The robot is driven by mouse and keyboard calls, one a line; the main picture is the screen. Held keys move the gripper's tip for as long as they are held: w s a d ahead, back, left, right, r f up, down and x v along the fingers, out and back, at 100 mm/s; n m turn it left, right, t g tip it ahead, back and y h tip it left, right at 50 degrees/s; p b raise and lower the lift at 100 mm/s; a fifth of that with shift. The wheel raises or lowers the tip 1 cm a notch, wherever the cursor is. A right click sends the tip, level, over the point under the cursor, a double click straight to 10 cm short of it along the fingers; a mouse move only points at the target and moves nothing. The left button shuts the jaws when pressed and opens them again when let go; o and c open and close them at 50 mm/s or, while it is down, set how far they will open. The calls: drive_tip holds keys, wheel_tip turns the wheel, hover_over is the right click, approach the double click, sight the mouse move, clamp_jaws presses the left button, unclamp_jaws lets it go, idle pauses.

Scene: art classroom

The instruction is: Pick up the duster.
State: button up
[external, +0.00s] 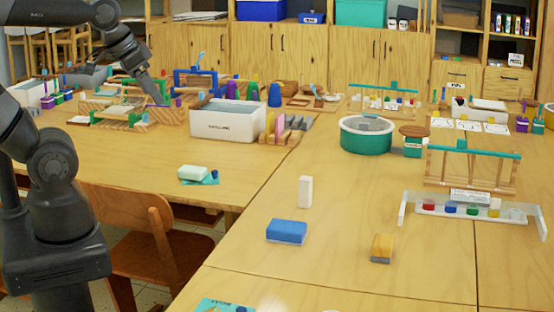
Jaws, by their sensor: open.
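A small block with a yellow-tan top and a grey underside (382,248) lies on the near table, right of centre; it looks like the duster. A blue block with a pale lower edge (287,231) lies to its left, and an upright white block (305,191) stands behind that. My gripper (158,98) is at the upper left, over the far-left table among wooden and coloured items. It is open and far from the yellow-tan block. Its fingers are small and partly lost against the clutter, and I see nothing held.
A white box (228,118), a teal round tub (366,136) and a wooden rack with a teal bar (472,167) stand on the tables. A clear tray with coloured pieces (472,211) is behind and right of the yellow-tan block. A chair (130,218) stands near my base. Table around the block is bare.

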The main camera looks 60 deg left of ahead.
drive_tip(key=w+d+r+m+g, duration=0.1)
drive_tip(key=w+d+r, duration=0.15)
drive_tip(key=w, duration=0.55)
drive_tip(key=m+g, duration=0.5)
drive_tip(key=m, duration=0.3)
hover_over(381, 239)
wheel_tip(381, 239, down, 26)
drive_tip(key=f, duration=0.6)
drive_tip(key=shift+s+a+f, duration=0.1)
drive_tip(key=shift+s+a, duration=0.1)
drive_tip(key=shift+s, duration=0.05)
drive_tip(key=f, duration=0.5)
drive_tip(key=shift+w+d+f, duration=0.1)
drive_tip(key=shift+w+d, duration=0.1)
drive_tip(key=c, duration=1.1)
